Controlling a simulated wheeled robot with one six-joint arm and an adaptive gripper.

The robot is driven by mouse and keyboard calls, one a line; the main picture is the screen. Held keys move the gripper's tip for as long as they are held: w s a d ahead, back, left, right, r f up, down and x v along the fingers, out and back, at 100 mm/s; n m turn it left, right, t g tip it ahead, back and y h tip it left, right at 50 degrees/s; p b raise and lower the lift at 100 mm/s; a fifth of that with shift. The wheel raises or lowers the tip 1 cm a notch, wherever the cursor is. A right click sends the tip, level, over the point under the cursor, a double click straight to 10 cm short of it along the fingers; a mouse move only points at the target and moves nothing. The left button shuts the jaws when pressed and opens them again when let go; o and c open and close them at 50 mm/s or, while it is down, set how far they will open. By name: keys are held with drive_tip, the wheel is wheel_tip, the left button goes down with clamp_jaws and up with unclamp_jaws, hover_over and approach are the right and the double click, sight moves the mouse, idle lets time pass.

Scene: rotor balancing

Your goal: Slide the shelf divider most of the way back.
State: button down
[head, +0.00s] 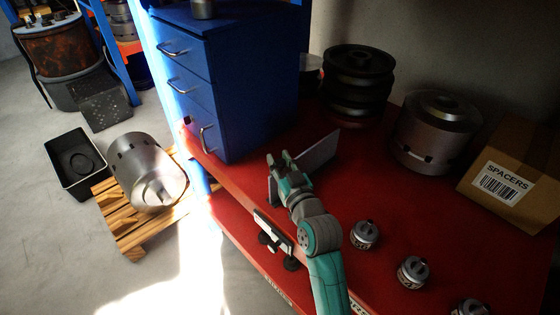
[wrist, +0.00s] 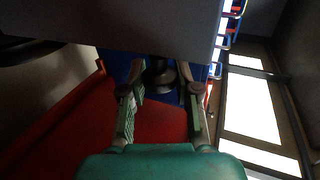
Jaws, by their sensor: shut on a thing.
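The shelf divider (head: 320,152) is a thin grey upright plate on the red shelf, right of the blue drawer cabinet. My gripper (head: 280,158) is beside its left end, reaching in from the front of the shelf. In the wrist view the divider (wrist: 150,25) fills the top as a broad grey panel. A dark round knob (wrist: 158,76) below it sits between the fingers of my gripper (wrist: 162,82), which is shut on it. The exact finger contact is in shadow.
The blue drawer cabinet (head: 235,85) stands left of the divider. Dark stacked pulleys (head: 357,85), a grey metal cylinder (head: 436,130) and a SPACERS box (head: 515,175) are at the back right. Small metal parts (head: 364,235) line the front right. Red shelf surface (head: 345,195) between is clear.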

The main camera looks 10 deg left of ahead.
drive_tip(key=w+a, duration=0.5)
drive_tip(key=a, duration=0.1)
drive_tip(key=shift+a, duration=0.15)
drive_tip(key=c, duration=0.9)
unclamp_jaws()
drive_tip(key=shift+o, duration=0.2)
drive_tip(key=v, duration=1.2)
drive_tip(key=shift+s, duration=0.1)
